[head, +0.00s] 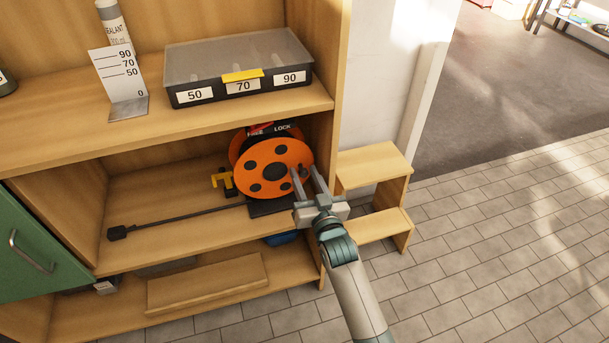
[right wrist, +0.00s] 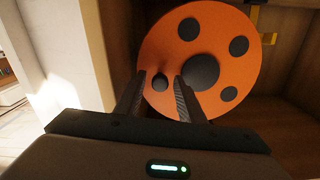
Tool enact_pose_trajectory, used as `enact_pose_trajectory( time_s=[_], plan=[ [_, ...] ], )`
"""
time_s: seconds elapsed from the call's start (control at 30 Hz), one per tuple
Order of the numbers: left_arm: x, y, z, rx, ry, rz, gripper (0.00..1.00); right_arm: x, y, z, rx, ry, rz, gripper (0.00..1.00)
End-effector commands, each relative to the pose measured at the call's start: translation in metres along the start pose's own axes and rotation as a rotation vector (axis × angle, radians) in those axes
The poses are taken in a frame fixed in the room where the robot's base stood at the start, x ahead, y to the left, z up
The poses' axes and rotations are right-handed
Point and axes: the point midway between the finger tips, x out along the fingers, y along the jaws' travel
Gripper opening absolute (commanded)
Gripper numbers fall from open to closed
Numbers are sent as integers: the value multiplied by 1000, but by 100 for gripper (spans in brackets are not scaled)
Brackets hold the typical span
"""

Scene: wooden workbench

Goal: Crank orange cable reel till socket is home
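The orange cable reel (head: 262,153) stands on the middle shelf, its round face with several dark spots and a dark hub (right wrist: 201,71) turned outward. A black cable (head: 185,219) runs left from it along the shelf to a dark socket (head: 118,232), well away from the reel. A FREE/LOCK label (head: 268,130) shows above the reel; its setting is too small to tell. My right gripper (head: 302,172) is open at the reel's right side. In the right wrist view, a dark crank knob (right wrist: 160,83) shows between its spread fingers, with gaps either side. My left gripper is out of view.
A yellow bracket (head: 222,182) stands left of the reel. The upper shelf holds a grey-lidded case (head: 238,70) marked 50, 70, 90, a scale plate (head: 119,84) and a sealant tube (head: 115,25). A wooden step (head: 372,164) stands right of the shelving. A green door (head: 38,250) is at left.

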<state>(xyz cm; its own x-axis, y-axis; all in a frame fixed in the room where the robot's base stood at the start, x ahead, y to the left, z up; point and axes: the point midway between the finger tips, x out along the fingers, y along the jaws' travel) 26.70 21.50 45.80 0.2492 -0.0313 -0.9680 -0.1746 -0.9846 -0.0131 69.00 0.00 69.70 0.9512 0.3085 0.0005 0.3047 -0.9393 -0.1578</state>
Motion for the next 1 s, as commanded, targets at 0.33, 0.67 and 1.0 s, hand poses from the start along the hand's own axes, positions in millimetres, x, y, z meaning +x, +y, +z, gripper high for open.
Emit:
enact_pose_trajectory(
  time_s=[0.33, 0.67, 1.0],
  plan=[
    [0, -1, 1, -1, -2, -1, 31, 6, 0, 0, 0, -1, 0, 36],
    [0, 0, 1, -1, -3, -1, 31, 6, 0, 0, 0, -1, 0, 0],
    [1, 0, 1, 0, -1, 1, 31, 12, 7, -4, -36, 0, 0, 0]
  ],
)
